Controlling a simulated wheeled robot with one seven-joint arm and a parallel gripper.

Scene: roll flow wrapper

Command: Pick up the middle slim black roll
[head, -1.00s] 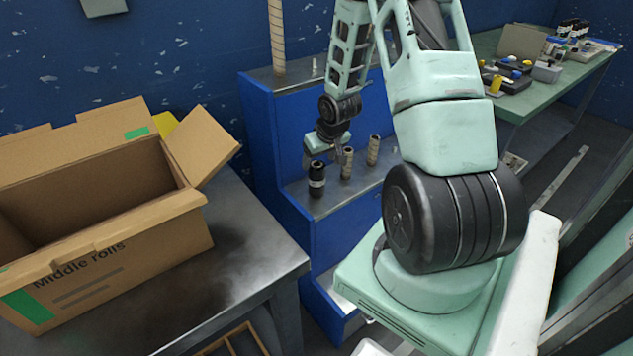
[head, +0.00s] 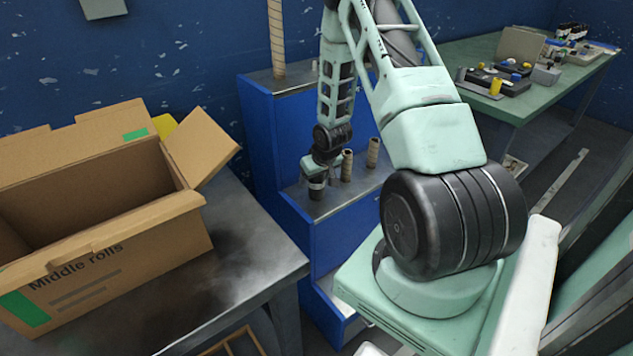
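A slim black roll (head: 316,187) stands upright on the middle step of the blue stand, at its left end. Its upper part is hidden behind my gripper (head: 318,172), which has come down over it. The fingers are small and dark here, and I cannot tell whether they are apart or closed on the roll. Two slim brown rolls stand in a row to the right of it: one close by (head: 347,165) and one farther right (head: 373,152).
The blue stepped stand (head: 262,128) has a tall brown roll (head: 276,40) on its top step. An open cardboard box marked "Middle rolls" (head: 120,262) sits on the dark metal table (head: 258,250) at left. A green table (head: 470,60) with several items stands at right.

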